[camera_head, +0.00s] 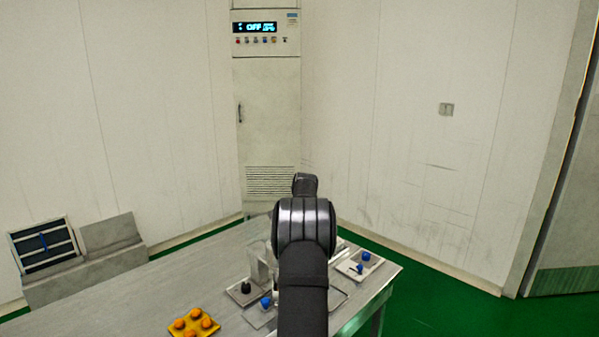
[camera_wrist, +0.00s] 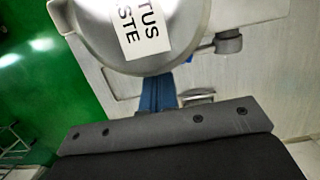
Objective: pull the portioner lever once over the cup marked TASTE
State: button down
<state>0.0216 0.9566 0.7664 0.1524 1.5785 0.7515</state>
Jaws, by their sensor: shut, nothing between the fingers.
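In the wrist view a rounded grey metal body (camera_wrist: 95,32) fills the top middle. It bears a white label (camera_wrist: 143,30) with cut-off black letters that read "TUS" and "STE". My gripper (camera_wrist: 165,112) shows as a dark bar across the bottom, below this body; it is shut and empty. A blue part (camera_wrist: 157,92) stands between the bar and the body; I cannot tell what it is. A grey rod with a rounded end (camera_wrist: 227,42) lies to the right; whether it is the portioner lever is unclear. In the head view my arm hides the gripper and much of the table's middle.
On the table (camera_head: 130,288) sit a yellow tray (camera_head: 206,331) with several orange balls, a small plate with a black knob (camera_head: 246,287), a blue knob (camera_head: 266,302) and a pale tray (camera_head: 346,269) with blue pieces. A tall cabinet (camera_head: 267,130) showing "OFF" stands behind.

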jog(key=s+a+v, duration=0.1)
jog(key=v, duration=0.9)
jog(key=shift+r, duration=0.25)
jog(key=shift+d, duration=0.1)
dwell(0.3)
jog(key=x, duration=0.3)
jog(key=d+x, duration=0.1)
jog(key=x, duration=0.1)
jog(key=shift+w+a+f, duration=0.25)
jog(key=shift+a+f, duration=0.05)
jog(key=shift+f, duration=0.05)
